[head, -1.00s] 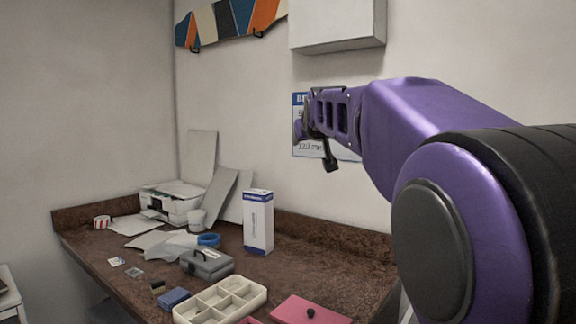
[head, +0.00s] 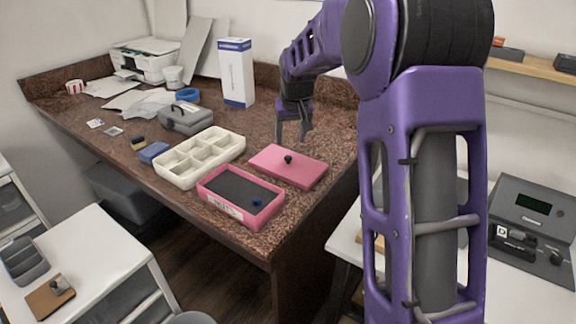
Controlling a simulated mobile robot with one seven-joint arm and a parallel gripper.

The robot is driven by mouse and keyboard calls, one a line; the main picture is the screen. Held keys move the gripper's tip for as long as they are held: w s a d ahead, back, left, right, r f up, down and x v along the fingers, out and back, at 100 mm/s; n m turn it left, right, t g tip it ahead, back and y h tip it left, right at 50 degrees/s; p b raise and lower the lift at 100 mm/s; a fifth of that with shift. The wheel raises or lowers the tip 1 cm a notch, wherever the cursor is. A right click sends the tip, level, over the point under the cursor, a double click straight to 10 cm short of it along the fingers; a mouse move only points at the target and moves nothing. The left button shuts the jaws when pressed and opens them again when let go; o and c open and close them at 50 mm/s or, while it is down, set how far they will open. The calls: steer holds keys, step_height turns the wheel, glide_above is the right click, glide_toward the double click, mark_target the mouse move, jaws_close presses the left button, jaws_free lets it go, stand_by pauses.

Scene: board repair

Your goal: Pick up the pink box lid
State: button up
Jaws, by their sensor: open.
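The pink box lid (head: 303,169) lies flat on the brown speckled counter near its right end, with a small black knob (head: 288,159) on top. The open pink box (head: 240,212) stands just in front and left of it, with a dark inside, a small blue item and a white label. My gripper (head: 292,136) is above the counter just behind the lid, fingers pointing down. Its jaws are apart and empty, and it does not appear to touch the lid.
A cream compartment tray (head: 172,179) stands left of the pink box. A grey case (head: 187,118), a blue tape roll (head: 188,95) and a tall white box (head: 236,72) are farther back. The counter's front edge (head: 200,232) runs close to the pink box.

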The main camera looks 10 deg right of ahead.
mark_target(288, 157)
steer(key=b+x, duration=0.1)
steer(key=x, duration=0.8)
steer(key=shift+w+d+f, duration=0.1)
steer(key=shift+w+f, duration=0.05)
steer(key=shift+w, duration=0.15)
jaws_close()
